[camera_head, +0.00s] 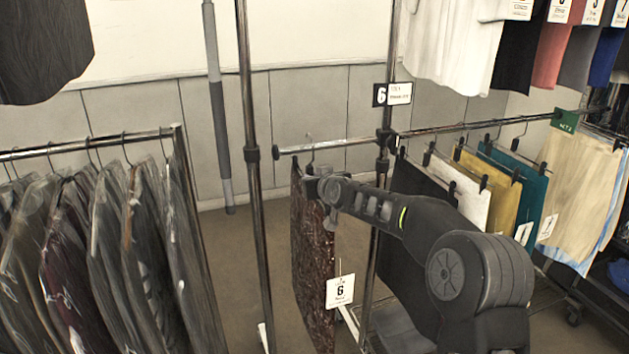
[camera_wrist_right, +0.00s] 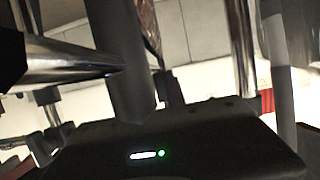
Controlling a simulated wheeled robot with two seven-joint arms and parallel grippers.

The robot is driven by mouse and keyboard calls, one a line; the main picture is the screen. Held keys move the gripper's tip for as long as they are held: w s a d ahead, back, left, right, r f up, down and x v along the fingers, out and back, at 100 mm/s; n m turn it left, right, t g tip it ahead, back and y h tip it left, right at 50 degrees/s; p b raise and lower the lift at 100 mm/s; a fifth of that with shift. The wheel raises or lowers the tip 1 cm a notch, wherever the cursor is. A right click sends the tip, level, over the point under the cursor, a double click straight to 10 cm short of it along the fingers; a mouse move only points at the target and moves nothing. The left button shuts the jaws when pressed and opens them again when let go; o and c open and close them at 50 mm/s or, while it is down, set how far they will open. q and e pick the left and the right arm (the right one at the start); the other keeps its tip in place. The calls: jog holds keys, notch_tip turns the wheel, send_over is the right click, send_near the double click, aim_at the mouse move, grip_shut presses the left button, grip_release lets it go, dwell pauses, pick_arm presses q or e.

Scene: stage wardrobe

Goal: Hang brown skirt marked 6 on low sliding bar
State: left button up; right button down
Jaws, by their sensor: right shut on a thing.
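The brown speckled skirt (camera_head: 310,265) hangs upright in the middle of the head view, with a white tag marked 6 (camera_head: 340,291) at its lower right. The low sliding bar (camera_head: 345,143) is a short chrome rod with a dark knob at its left end, level with the hanger hook (camera_head: 309,141). The hook crosses the bar in the picture; I cannot tell if it rests on it. My right gripper (camera_head: 318,185) is shut on the skirt's hanger just below the bar, its fingertips partly hidden. A strip of the skirt shows in the right wrist view (camera_wrist_right: 150,28). My left gripper is out of view.
Upright posts (camera_head: 252,155) stand left and right of the skirt. A sign marked 6 (camera_head: 393,94) is on the right post. A rack of bagged garments (camera_head: 90,255) stands left. Several skirts on clip hangers (camera_head: 465,195) hang right, behind my arm.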

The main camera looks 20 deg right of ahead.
jog(key=shift+w+r+p, duration=0.15)
jog(key=shift+w+p, duration=0.45)
jog(key=shift+w, duration=0.7)
jog(key=shift+w, duration=0.1)
jog(key=shift+f+b, duration=1.75)
